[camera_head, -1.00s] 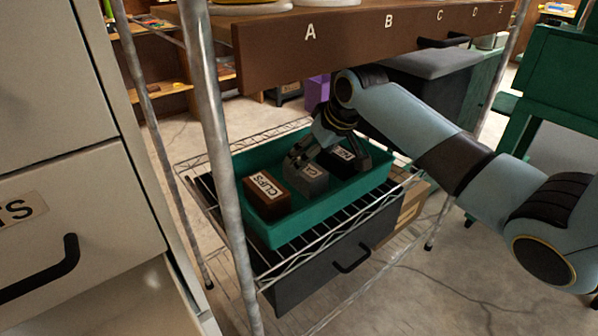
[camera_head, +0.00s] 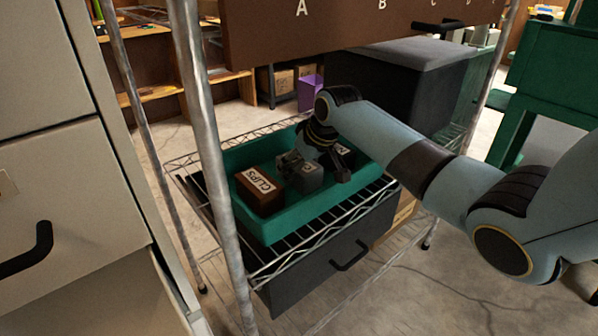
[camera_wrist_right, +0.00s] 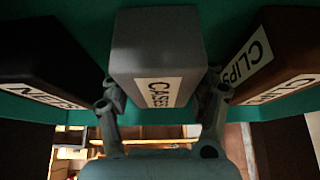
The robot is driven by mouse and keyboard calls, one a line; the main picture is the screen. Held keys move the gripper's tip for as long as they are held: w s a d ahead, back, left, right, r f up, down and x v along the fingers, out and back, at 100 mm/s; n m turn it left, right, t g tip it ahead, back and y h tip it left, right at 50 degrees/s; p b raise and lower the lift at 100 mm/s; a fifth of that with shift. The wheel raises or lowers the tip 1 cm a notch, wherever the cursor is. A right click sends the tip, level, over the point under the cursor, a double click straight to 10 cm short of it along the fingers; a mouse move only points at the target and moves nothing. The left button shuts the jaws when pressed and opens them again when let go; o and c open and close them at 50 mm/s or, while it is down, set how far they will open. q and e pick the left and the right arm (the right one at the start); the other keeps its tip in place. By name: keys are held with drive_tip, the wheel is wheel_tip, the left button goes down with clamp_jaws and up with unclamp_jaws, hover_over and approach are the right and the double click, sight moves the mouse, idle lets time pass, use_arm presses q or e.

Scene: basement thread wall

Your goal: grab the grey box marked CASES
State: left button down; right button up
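The grey box marked CASES (camera_head: 306,180) sits in a green tray (camera_head: 283,226), between a brown box marked CLIPS (camera_head: 259,193) and a black box. In the right wrist view the CASES box (camera_wrist_right: 157,50) is in the middle, with its white label facing the camera. My right gripper (camera_head: 315,174) is down in the tray, its fingers on either side of the CASES box. The fingers (camera_wrist_right: 162,98) look open, close to the box's sides; contact is not clear. The box appears to rest in the tray. My left gripper is not in view.
The black box (camera_wrist_right: 45,62) shows its label at the wrist view's left. The tray stands on a wire shelf above a dark drawer (camera_head: 335,260). A brown lettered board (camera_head: 345,22) hangs above, a metal post (camera_head: 208,150) stands in front, and a pale cabinet (camera_head: 70,190) is at left.

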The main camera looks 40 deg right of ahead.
drive_tip(key=c, duration=0.7)
